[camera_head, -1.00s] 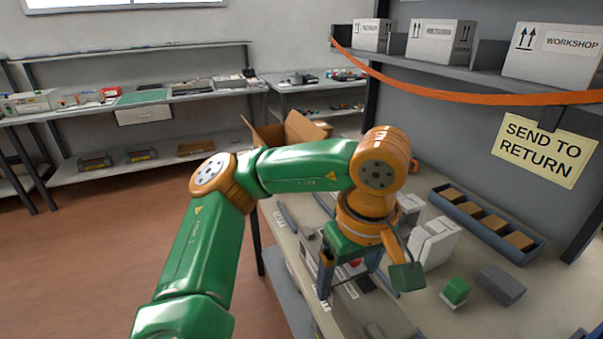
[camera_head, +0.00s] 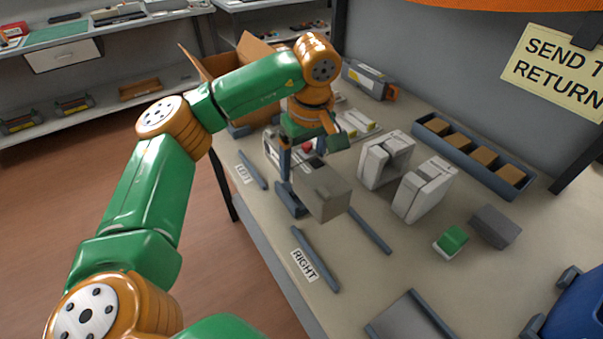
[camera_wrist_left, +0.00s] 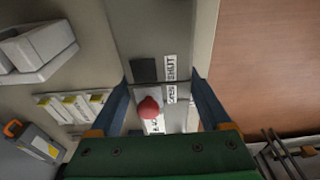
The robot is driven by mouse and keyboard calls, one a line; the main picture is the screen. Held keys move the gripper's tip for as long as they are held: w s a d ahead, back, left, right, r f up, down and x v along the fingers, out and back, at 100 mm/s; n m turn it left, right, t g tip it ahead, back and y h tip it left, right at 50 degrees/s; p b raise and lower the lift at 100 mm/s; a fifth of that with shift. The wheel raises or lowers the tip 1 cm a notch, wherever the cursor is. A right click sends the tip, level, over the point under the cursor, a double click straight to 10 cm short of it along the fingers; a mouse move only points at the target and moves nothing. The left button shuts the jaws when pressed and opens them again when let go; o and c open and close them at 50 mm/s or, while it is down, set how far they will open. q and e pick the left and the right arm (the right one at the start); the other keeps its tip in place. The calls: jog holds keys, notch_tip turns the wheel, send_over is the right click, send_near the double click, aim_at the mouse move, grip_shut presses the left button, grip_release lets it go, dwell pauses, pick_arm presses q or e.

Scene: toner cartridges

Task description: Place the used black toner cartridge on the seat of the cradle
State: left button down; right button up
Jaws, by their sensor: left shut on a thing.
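A long grey cartridge (camera_head: 322,192) with a black square and a red knob sits between the fingers of my left gripper (camera_head: 305,180). In the left wrist view my left gripper (camera_wrist_left: 162,95) is shut across the cartridge (camera_wrist_left: 148,35), with a blue finger on each side. A label reading SHUT is beside the black square. The cartridge's blunt grey end points to the lower right in the head view. A grey plate with blue-grey rails (camera_head: 408,316) at the bottom edge may be the cradle; I cannot be sure. My right gripper is not in view.
Two white blocks (camera_head: 425,190) stand right of the cartridge. A blue tray of brown blocks (camera_head: 460,152), a green-topped block (camera_head: 452,240) and a dark grey block (camera_head: 495,227) lie beyond. Rails labelled LEFT and RIGHT (camera_head: 305,266) mark the front. An open carton (camera_head: 240,60) stands behind.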

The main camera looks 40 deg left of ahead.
aim_at(306, 145)
pick_arm(q)
jog(key=shift+w+a+f, duration=0.35)
jog(key=shift+w+f, duration=0.15)
jog(key=shift+f, duration=0.2)
jog(key=shift+w+a+f, duration=0.1)
jog(key=shift+w+f, duration=0.05)
jog(key=shift+f, duration=0.8)
jog(key=shift+w+a+f, duration=0.1)
jog(key=shift+f, duration=0.85)
grip_release()
jog(key=shift+s+f, duration=0.1)
jog(key=r, duration=0.4)
jog(key=d+r+p, duration=0.1)
jog(key=r, duration=0.7)
jog(key=shift+s+d+r, duration=0.1)
jog(key=shift+s+d, duration=0.25)
jog(key=shift+d, duration=0.05)
